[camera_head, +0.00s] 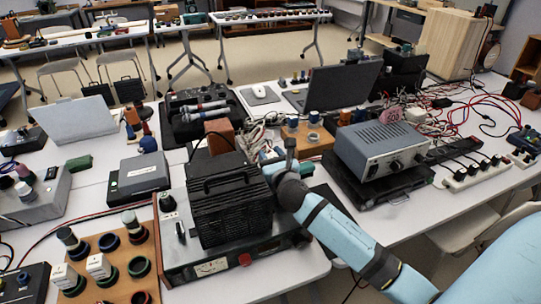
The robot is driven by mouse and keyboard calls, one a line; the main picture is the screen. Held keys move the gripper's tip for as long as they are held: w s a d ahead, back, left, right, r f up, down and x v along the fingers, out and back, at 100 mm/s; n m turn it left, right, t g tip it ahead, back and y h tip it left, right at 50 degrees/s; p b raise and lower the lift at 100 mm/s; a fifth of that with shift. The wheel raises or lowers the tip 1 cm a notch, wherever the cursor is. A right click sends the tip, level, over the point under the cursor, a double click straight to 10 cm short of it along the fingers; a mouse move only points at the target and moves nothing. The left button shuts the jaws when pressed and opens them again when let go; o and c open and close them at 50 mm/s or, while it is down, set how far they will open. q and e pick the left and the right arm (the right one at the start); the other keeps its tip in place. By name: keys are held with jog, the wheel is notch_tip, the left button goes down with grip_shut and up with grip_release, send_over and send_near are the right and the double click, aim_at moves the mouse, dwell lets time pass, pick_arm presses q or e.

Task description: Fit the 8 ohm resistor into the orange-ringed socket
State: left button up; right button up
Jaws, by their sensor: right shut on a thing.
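A wooden socket board (160,262) stands at the lower left, with several ringed holes. A dark blue ring (108,243), a green ring (138,267) and a red ring (140,297) show; I cannot make out an orange one. Resistor-like cylinders with white labels (98,266) stand in the board, their values unreadable. My right gripper (271,163) is beyond the right side of the black ribbed box. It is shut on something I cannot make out. My left gripper is out of view.
The black ribbed box (228,208) stands on a metal-fronted unit (210,268) between the board and my right arm. A grey instrument (382,148), a wooden block with fittings (312,150), and tangled cables (478,108) crowd the table to the right.

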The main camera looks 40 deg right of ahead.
jog(key=shift+s+f, duration=0.1)
jog(key=shift+f, duration=0.3)
jog(key=o, duration=0.9)
jog(key=shift+f, duration=0.15)
jog(key=shift+o, duration=0.2)
jog(key=shift+a+f, duration=0.1)
jog(key=shift+r, duration=0.5)
jog(key=v, duration=1)
jog(key=shift+s+r+p, duration=0.3)
jog(key=shift+s+p, duration=0.05)
jog(key=shift+p, duration=0.05)
jog(key=shift+s+a+r, duration=0.1)
jog(key=shift+s+a, duration=0.05)
jog(key=shift+s, duration=0.35)
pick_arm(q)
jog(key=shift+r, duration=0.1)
